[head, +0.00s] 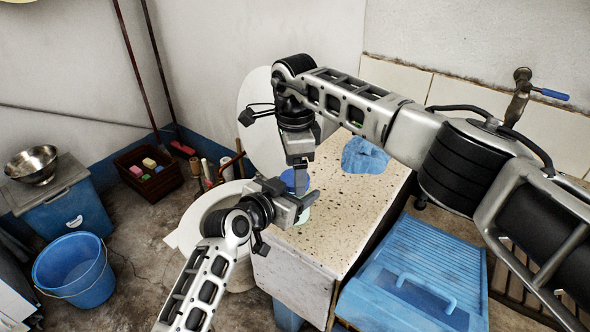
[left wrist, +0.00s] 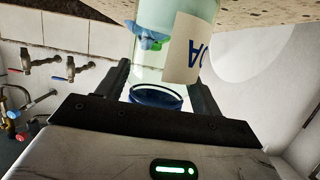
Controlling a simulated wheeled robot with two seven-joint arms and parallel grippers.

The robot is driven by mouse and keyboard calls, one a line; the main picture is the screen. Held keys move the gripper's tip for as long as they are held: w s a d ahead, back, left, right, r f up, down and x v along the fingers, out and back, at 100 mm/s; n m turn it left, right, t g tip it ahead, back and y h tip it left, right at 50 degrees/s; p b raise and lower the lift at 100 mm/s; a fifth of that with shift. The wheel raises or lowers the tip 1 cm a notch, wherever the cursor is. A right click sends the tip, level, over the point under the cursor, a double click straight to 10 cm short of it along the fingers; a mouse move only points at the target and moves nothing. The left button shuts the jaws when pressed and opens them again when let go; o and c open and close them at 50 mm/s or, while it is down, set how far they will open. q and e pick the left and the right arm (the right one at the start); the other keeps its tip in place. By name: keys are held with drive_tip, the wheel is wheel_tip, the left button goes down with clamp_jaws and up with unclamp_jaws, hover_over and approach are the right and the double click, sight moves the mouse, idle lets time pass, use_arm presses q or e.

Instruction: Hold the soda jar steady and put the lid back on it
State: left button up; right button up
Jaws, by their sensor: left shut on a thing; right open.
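The soda jar (left wrist: 150,62) is clear glass with a cream label (left wrist: 187,48) and appears upside down in the left wrist view. My left gripper (head: 303,200) is shut on the jar, its fingers on either side. In the head view only a small pale part of the jar (head: 304,214) shows below that gripper. The blue lid (head: 289,178) is at the jar's top; its dark blue band (left wrist: 155,97) shows at the mouth end in the left wrist view. I cannot tell whether it is fully seated. My right gripper (head: 300,174) is open, right above the lid, partly hiding it.
The speckled stone counter (head: 335,225) is mostly clear, with a blue cloth (head: 364,156) at its back. A blue washboard-like tray (head: 415,278) is at the right. A blue bucket (head: 75,270) is on the floor.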

wheel_tip(320, 180, up, 4)
drive_tip(key=shift+f, duration=0.2)
drive_tip(key=shift+c, duration=0.3)
drive_tip(key=r+n, duration=0.1)
drive_tip(key=n, duration=0.2)
drive_tip(key=shift+w+r+n, duration=0.1)
drive_tip(key=shift+r+n, duration=0.25)
drive_tip(key=shift+n, duration=0.05)
drive_tip(key=r+n, duration=0.1)
drive_tip(key=n, duration=0.3)
drive_tip(key=shift+r+n, duration=0.3)
drive_tip(key=shift+r, duration=0.1)
drive_tip(key=shift+f, duration=4.05)
